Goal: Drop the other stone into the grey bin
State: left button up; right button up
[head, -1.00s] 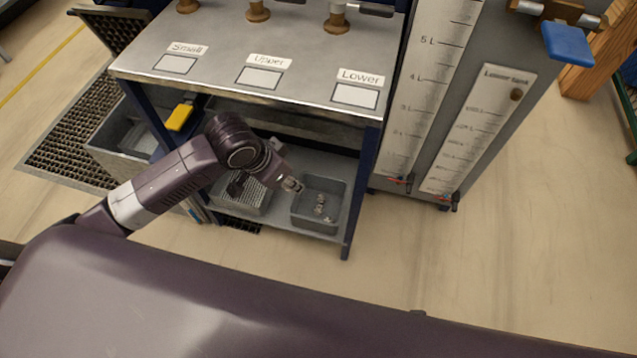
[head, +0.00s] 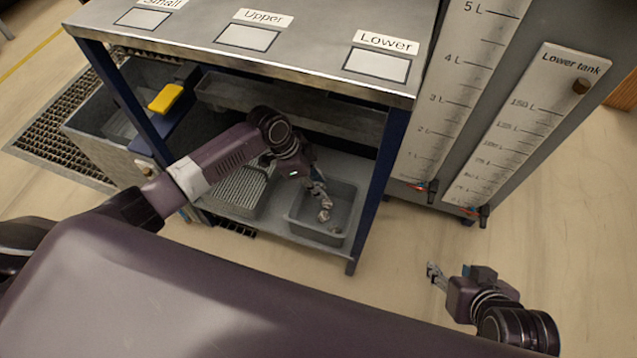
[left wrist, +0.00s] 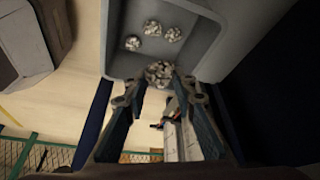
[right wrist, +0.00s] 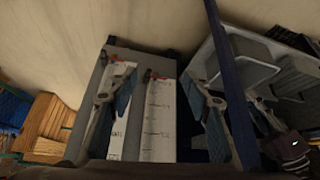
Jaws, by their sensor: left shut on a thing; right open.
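My left gripper (head: 321,189) reaches under the bench top, over the grey bin (head: 311,229) on the lower shelf. In the left wrist view its fingers (left wrist: 159,84) are shut on a grey-white speckled stone (left wrist: 159,71). The held stone overlaps the near rim of the grey bin (left wrist: 205,62) in that view; its height above the bin is hard to tell. Three loose stones (left wrist: 152,28) lie on the bin floor beyond it. My right gripper (head: 434,275) is open and empty, out in front of the bench; its spread fingers show in the right wrist view (right wrist: 158,80).
A ribbed grey tray (head: 240,192) sits left of the bin. The bench top (head: 320,50) and a blue leg (head: 384,165) border the opening. The tank gauge panels (head: 535,115) with taps stand to the right. The floor at the right is clear.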

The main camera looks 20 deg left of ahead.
pick_arm(q)
jog(key=shift+f+b, duration=0.75)
jog(key=shift+b, duration=0.1)
jog(key=shift+f+b, duration=0.8)
jog(key=shift+b, duration=0.1)
pick_arm(e)
jog(key=w+a+r+t+y, duration=0.1)
jog(key=w+a+r+t, duration=0.2)
jog(key=w+r+t, duration=0.3)
jog(key=w+a+r+t+y, duration=0.2)
jog(key=w+r+t, duration=0.1)
jog(key=w+r, duration=0.4)
pick_arm(q)
jog(key=shift+f+b, duration=0.7)
jog(key=shift+b, duration=0.15)
jog(key=shift+f+b, duration=0.65)
jog(key=shift+b, duration=0.15)
pick_arm(e)
jog(key=s+r+t+y, duration=0.1)
jog(key=r+t, duration=0.3)
jog(key=r, duration=0.5)
jog(key=s+a+r+t+y, duration=0.1)
jog(key=s+r+t, duration=0.3)
jog(key=r, duration=0.5)
jog(key=shift+r+n+t+y, duration=0.15)
jog(key=shift+n+t+y, duration=0.2)
jog(key=shift+t, duration=0.35)
jog(key=shift+a, duration=0.1)
